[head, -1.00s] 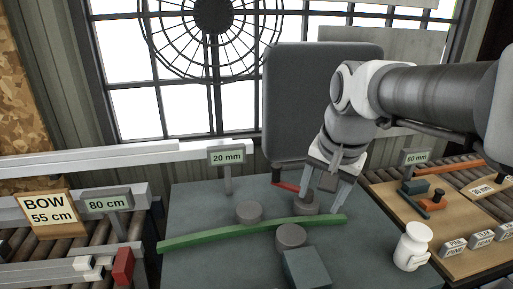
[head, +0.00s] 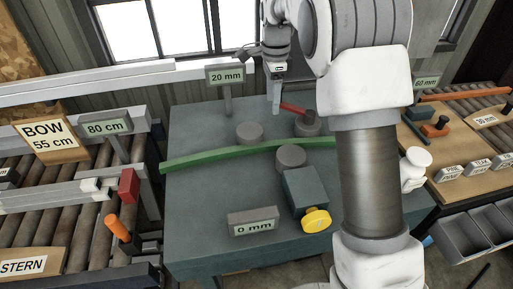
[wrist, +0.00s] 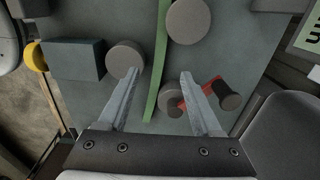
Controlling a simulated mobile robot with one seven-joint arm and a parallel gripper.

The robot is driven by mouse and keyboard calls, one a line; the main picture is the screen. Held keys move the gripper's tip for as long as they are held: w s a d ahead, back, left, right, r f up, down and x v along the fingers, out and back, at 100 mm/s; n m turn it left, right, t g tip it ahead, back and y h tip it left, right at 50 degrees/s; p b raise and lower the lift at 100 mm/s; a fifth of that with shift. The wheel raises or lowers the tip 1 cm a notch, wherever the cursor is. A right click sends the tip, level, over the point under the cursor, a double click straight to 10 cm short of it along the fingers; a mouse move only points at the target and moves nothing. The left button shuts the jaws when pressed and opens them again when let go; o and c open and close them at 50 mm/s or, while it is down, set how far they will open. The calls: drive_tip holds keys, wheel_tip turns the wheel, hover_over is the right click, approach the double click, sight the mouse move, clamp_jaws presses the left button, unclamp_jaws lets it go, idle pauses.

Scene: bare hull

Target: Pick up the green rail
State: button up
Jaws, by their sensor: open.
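The green rail (head: 215,155) is a long, thin, slightly bent strip lying on the grey-blue table (head: 205,215). It runs among several round grey pegs, with one peg (head: 249,132) behind it and another (head: 290,157) in front. Its right end is hidden by my arm in the head view. My gripper (head: 275,110) is open and empty, over the back of the table, behind the rail. In the wrist view the rail (wrist: 162,60) runs lengthwise between the two spread fingers (wrist: 159,74), apart from both. The gap in height is unclear.
A red-handled clamp (head: 293,109) sits at a peg behind the rail. A blue-grey block (head: 305,190) with a yellow knob (head: 316,220) stands in front. A "20 mm" sign (head: 226,75), a "0 mm" sign (head: 253,222) and a white bottle (head: 414,168) stand around.

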hover_over(270, 145)
drive_tip(key=f, duration=1.1)
drive_tip(key=shift+w+d+f+b, duration=0.1)
drive_tip(key=shift+w+f+b, duration=0.15)
drive_tip(key=shift+b, duration=0.1)
drive_tip(key=f, duration=0.4)
drive_tip(key=shift+s+f, duration=0.1)
drive_tip(key=shift+s, duration=0.3)
drive_tip(key=shift+f, duration=0.5)
clamp_jaws()
drive_tip(key=shift+w, duration=0.1)
